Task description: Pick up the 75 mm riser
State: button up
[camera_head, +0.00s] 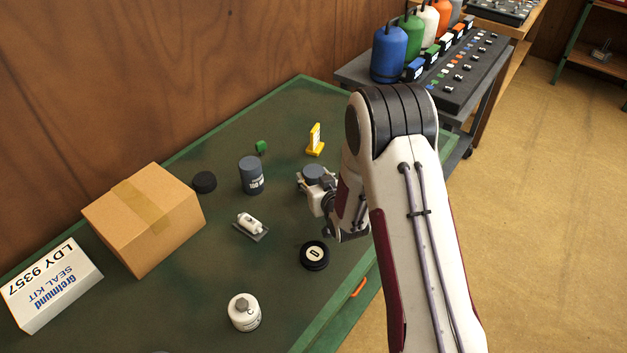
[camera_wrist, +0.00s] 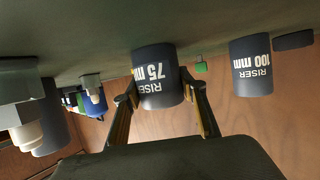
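The 75 mm riser (camera_wrist: 158,78) is a dark grey cylinder with white lettering, upside down in the wrist view. It stands between the two fingers of my gripper (camera_wrist: 160,88), one on each side. Both fingertips lie against its sides, with no clear gap. In the head view its round dark top (camera_head: 313,172) shows at my gripper (camera_head: 318,186), and its lower part is hidden by the gripper. I see no clear gap between the riser and the green table (camera_head: 205,268).
The 100 mm riser (camera_head: 251,176) stands left of my gripper. A yellow stand (camera_head: 315,140) and a small green block (camera_head: 261,147) are behind.

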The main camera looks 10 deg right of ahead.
aim_at(314, 171)
jog(key=shift+r, duration=0.2)
jog(key=shift+r, duration=4.85)
